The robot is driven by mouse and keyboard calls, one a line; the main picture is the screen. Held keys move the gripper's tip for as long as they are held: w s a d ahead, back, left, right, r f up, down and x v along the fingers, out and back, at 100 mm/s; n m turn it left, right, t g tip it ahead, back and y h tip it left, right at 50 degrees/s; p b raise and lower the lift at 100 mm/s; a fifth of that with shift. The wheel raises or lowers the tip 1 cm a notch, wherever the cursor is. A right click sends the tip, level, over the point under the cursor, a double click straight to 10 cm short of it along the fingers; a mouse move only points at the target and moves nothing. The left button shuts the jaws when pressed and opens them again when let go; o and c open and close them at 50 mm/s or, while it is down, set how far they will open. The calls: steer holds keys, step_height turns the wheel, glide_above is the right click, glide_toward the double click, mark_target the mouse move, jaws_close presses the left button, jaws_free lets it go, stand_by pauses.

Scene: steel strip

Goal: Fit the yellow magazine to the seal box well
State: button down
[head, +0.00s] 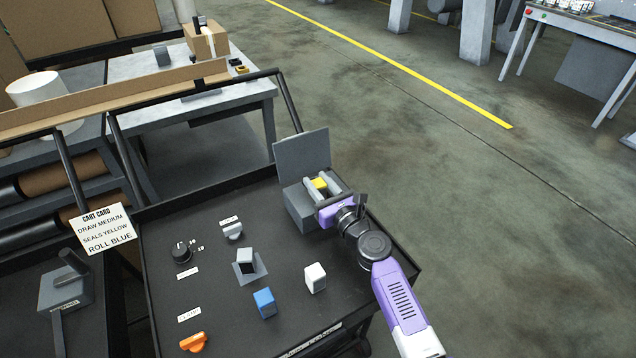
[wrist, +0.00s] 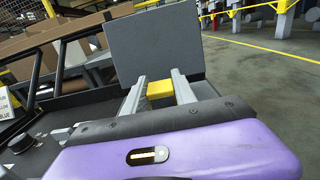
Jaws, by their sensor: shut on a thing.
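The yellow magazine (head: 319,184) is between the fingers of my gripper (head: 321,187), which is shut on it. In the wrist view the yellow magazine (wrist: 160,89) shows between the two grey fingers (wrist: 158,92). The grey seal box (head: 303,209) stands at the cart top's far right corner with its lid (head: 301,156) raised. My gripper and the magazine are at the box's open top, in front of the lid. The well is hidden by my gripper, so I cannot tell whether the magazine is inside it.
A blue block (head: 264,303), a white block (head: 316,278) and a dark block on a grey plate (head: 245,260) stand on the cart top. A black knob (head: 181,252) and an orange knob (head: 194,341) are at the left. A card (head: 107,228) reads "SEALS YELLOW".

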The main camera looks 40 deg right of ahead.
steer(key=shift+f+b, duration=1.1)
steer(key=shift+f, duration=0.1)
steer(key=c, duration=1)
jaws_free()
steer(key=shift+o, duration=0.4)
steer(key=shift+f, duration=0.1)
steer(key=shift+s, duration=0.2)
steer(key=v, duration=0.7)
steer(key=shift+s+a, duration=0.1)
steer(key=shift+s, duration=0.15)
